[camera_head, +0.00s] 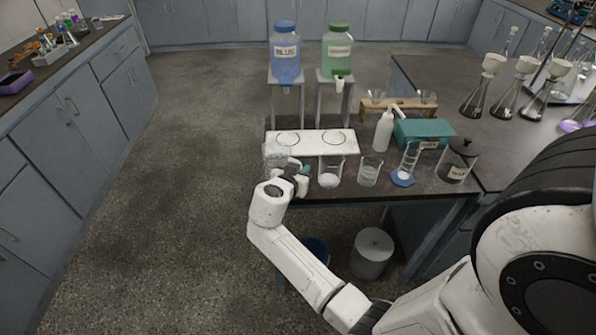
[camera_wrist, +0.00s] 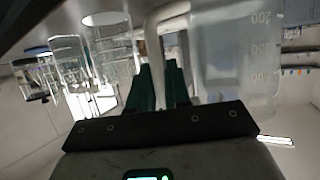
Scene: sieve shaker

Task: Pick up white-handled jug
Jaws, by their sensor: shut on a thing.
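The white-handled jug is clear and graduated. In the wrist view its clear body (camera_wrist: 235,62) fills the right, and its white handle (camera_wrist: 152,40) runs up between my dark green fingers. My gripper (camera_wrist: 160,72) is shut on that handle. In the head view the jug (camera_head: 276,151) is at the front left corner of the bench, partly hidden by my wrist, with my gripper (camera_head: 303,170) at its right. I cannot tell whether its base touches the bench.
A beaker (camera_head: 331,174) stands close right of my gripper, then another beaker (camera_head: 369,172), a blue-based cylinder (camera_head: 408,160) and a dark-lidded jar (camera_head: 458,163). A white board (camera_head: 343,143) with two rings lies behind. Blue (camera_head: 286,60) and green (camera_head: 337,55) containers stand on stands. Floor left is clear.

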